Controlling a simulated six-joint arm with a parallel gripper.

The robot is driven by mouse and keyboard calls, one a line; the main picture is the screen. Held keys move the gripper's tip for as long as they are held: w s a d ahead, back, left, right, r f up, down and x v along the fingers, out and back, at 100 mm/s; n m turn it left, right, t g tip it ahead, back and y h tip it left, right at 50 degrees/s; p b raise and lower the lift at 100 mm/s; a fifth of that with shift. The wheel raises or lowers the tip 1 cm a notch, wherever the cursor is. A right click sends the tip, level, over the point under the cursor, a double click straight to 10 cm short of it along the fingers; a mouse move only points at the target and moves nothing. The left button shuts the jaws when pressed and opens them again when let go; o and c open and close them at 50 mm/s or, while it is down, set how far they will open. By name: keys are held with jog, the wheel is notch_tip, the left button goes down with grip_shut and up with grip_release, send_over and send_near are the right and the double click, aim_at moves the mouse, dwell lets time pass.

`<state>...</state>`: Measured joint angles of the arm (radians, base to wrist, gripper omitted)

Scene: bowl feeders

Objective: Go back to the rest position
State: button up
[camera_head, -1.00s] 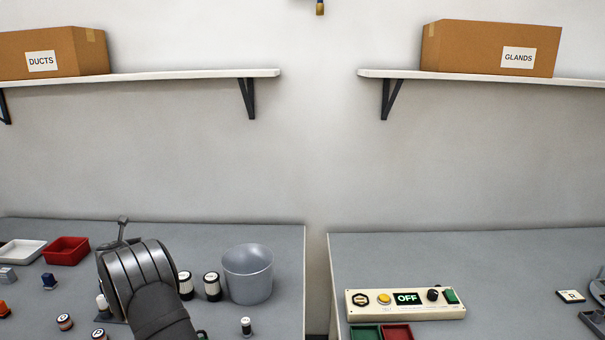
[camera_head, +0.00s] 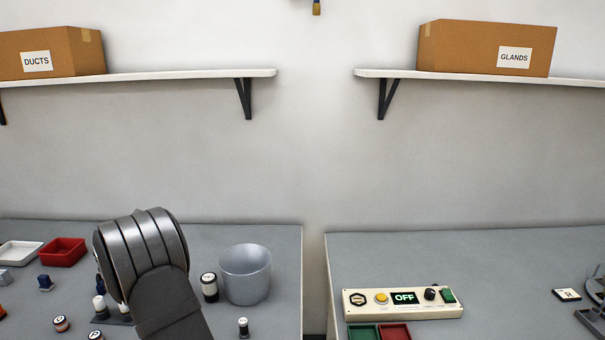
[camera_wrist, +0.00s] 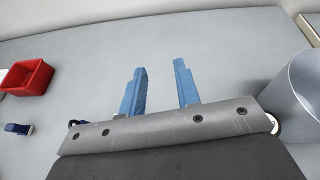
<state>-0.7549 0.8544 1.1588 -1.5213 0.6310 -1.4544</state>
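My gripper shows in the wrist view with two blue fingers (camera_wrist: 160,90) spread apart. Nothing is between them, and grey bench top shows in the gap. In the head view my dark grey wrist stands over the left bench (camera_head: 285,235) and hides the fingers. The silver bucket (camera_head: 246,274) is to the right of my wrist, and its wall also shows at the right of the wrist view (camera_wrist: 296,88).
A red tray (camera_head: 62,252) and a white tray (camera_head: 20,253) lie at the left. A black-and-white canister (camera_head: 209,287) and small parts stand near my wrist. A control box (camera_head: 403,303) reading OFF sits on the right bench. A gap separates the benches.

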jog(key=s+d+m+h, duration=0.1)
jog(key=s+d+h, duration=0.1)
jog(key=d, duration=0.5)
jog(key=s+d+m+h, duration=0.2)
jog(key=s+d, duration=0.3)
jog(key=d, duration=0.3)
jog(key=shift+s+g+h, duration=0.25)
jog(key=shift+g+h, duration=0.15)
jog(key=shift+h, duration=0.3)
jog(key=shift+r, duration=0.1)
jog(key=o, duration=1.3)
jog(key=shift+c, duration=0.2)
jog(key=shift+o, duration=1.4)
jog(key=shift+a+r, duration=0.1)
jog(key=shift+a, duration=0.05)
jog(key=s+a+r+m+g+y, duration=0.25)
jog(key=s+a+r+m, duration=0.35)
jog(key=a, duration=0.5)
jog(key=s+a+r+m+g+y, duration=0.25)
jog(key=s+a+m, duration=0.25)
jog(key=s+a, duration=0.45)
jog(key=s+a+r+m+g+y, duration=0.2)
jog(key=s+a+r+m+g, duration=0.3)
jog(key=a, duration=0.7)
notch_tip(320, 180, down, 8)
jog(key=w+a+t, duration=0.1)
jog(key=w+a, duration=0.1)
jog(key=shift+w+f+m, duration=0.15)
jog(key=shift+w+m, duration=0.05)
jog(key=shift+m, duration=0.2)
